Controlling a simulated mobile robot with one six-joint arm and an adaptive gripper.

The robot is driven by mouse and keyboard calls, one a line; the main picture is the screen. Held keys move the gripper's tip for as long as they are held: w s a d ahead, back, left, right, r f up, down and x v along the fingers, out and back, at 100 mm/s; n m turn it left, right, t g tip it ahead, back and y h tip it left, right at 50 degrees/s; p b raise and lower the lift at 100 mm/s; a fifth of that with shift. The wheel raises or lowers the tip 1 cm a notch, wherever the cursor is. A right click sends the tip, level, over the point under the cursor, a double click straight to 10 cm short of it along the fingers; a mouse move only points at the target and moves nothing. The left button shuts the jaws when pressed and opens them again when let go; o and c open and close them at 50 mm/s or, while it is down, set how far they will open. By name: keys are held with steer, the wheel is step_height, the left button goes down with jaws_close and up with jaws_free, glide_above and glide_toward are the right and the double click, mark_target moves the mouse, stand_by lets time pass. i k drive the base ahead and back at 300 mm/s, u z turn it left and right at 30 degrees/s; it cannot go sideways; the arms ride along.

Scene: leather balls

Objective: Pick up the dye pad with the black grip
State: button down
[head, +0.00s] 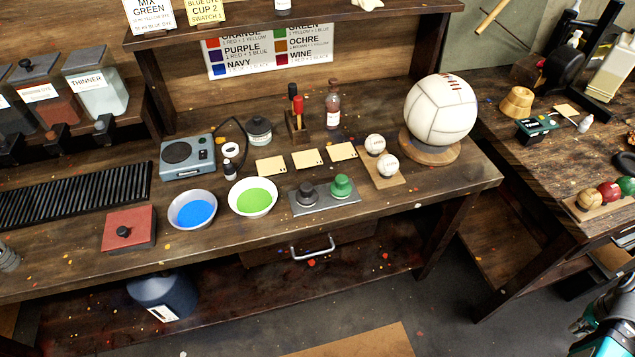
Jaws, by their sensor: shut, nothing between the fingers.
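The dye pad with the black grip (307,192) stands upright on the left part of a grey metal tray (325,207) on the workbench. A dye pad with a green grip (341,186) stands beside it on the right of the same tray. Part of my arm (605,322) shows at the bottom right corner, well away from the tray. I cannot make out my gripper in this view.
Bowls of blue (193,210) and green dye (253,197) stand left of the tray. A red box with a black knob (128,229) is farther left. Cream pads (307,159) lie behind the tray, and two white balls on a board (385,180) stand to its right.

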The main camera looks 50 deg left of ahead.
mark_target(307, 196)
steer(key=u, duration=2.15)
